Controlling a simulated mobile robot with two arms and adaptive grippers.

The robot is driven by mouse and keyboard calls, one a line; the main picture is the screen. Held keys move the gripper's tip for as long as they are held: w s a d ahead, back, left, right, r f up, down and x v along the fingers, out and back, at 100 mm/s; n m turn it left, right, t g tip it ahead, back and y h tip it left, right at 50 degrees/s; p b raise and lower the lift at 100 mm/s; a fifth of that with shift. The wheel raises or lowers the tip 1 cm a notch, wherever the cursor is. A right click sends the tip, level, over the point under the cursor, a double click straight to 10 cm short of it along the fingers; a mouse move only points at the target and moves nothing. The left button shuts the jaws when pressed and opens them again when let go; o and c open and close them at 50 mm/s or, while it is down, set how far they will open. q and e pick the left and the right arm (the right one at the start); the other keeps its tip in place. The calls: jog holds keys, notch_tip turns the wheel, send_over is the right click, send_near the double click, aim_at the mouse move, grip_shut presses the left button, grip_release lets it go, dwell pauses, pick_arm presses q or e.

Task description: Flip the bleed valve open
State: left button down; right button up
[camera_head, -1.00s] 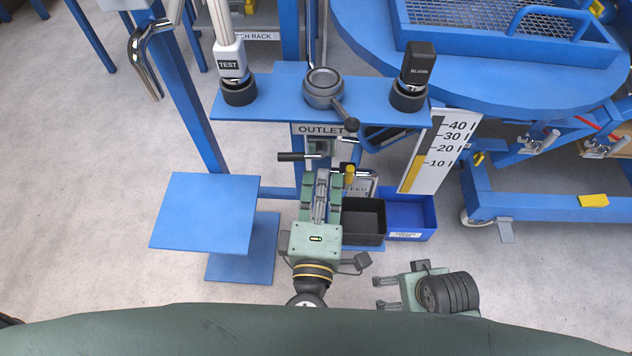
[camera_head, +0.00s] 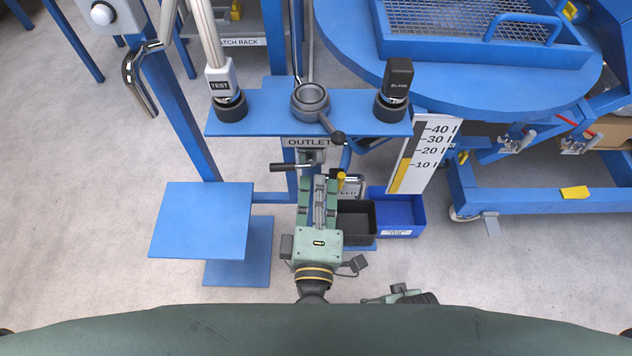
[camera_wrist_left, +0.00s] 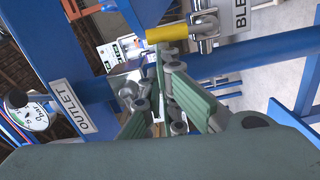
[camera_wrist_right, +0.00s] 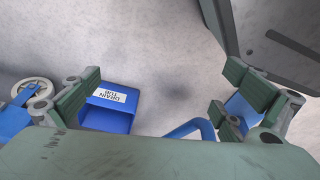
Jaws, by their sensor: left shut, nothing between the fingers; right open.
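The bleed valve's yellow handle (camera_head: 341,181) shows just right of my left gripper's fingers in the head view. In the left wrist view the yellow handle (camera_wrist_left: 172,34) lies sideways beyond the fingertips, joined to a metal fitting beside a partly visible "BLE..." label (camera_wrist_left: 240,15). My left gripper (camera_head: 319,180) is shut and empty, pointing toward the outlet stand. I cannot tell whether it touches the handle. My right gripper (camera_wrist_right: 162,85) is open and empty over the floor and a blue drain tub (camera_wrist_right: 110,106); only its top shows at the head view's lower edge.
The outlet (camera_head: 308,143) has a black-gripped lever (camera_head: 290,167) close to the left fingers. A black bin (camera_head: 357,222) and the blue tub (camera_head: 398,214) stand to the right. A blue platform (camera_head: 202,220) is at left. A round blue table (camera_head: 460,85) fills the back right.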

pick_arm(q)
jog(key=shift+d+r+p, duration=0.2)
jog(key=shift+d+p, duration=0.2)
jog(key=shift+p, duration=0.05)
pick_arm(e)
jog(key=shift+s+d+f, duration=0.1)
jog(key=shift+s+f, duration=0.5)
jog(key=shift+f, duration=0.25)
jog(key=shift+s+d+f, duration=0.1)
jog(key=shift+s+f, duration=0.5)
jog(key=shift+f, duration=0.2)
pick_arm(q)
jog(key=s, duration=1.2)
jog(key=shift+a, duration=0.3)
